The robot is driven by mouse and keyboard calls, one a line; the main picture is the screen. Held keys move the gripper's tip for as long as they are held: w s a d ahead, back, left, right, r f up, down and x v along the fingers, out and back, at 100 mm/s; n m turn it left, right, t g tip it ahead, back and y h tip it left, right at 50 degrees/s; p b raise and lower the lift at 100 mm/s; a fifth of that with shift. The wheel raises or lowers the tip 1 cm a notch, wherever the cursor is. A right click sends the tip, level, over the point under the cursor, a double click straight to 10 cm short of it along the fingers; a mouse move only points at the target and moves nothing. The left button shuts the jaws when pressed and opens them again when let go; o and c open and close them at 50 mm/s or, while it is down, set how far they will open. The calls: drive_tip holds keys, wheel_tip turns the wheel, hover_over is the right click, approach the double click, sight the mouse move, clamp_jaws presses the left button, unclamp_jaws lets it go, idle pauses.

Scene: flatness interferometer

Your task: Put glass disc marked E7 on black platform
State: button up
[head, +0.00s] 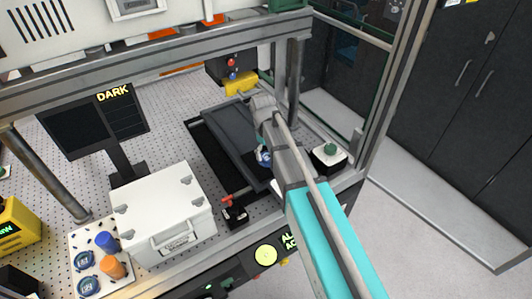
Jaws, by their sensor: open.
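The black platform (222,122) is a dark, flat slab inside the frame on the perforated bench. My arm reaches in from the lower right, and my gripper (262,106) is at its end above the platform. Its fingers are hard to make out; it is open. A small blue and white round piece (264,157) shows beside my arm at the platform's right part, partly covered; I cannot read any mark on it. Two blue discs with pale marks (87,286) (83,260) lie on a white tray at the lower left. E7 is not legible on any of them.
A white case (165,212) stands between the tray (75,240) and the platform. A black box with a red handle (235,213) and a green button box (329,153) stand near the front edge. A DARK display (100,118) is behind. Metal posts (293,85) surround the bench.

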sight(267, 154)
wheel_tip(267, 154, up, 11)
drive_tip(key=w+a+p, duration=0.1)
drive_tip(key=p, duration=0.9)
drive_tip(key=shift+p, duration=0.35)
drive_tip(key=shift+r, duration=0.1)
idle(0.4)
drive_tip(key=s+d+m, duration=0.4)
drive_tip(key=s+d, duration=0.3)
drive_tip(key=d, duration=0.3)
drive_tip(key=s+d+m+t+y, duration=0.1)
drive_tip(key=s+d+m, duration=0.4)
drive_tip(key=d, duration=0.5)
drive_tip(key=shift+s, duration=1.2)
wheel_tip(267, 154, down, 11)
drive_tip(key=b, duration=1.1)
drive_tip(key=shift+a, duration=0.1)
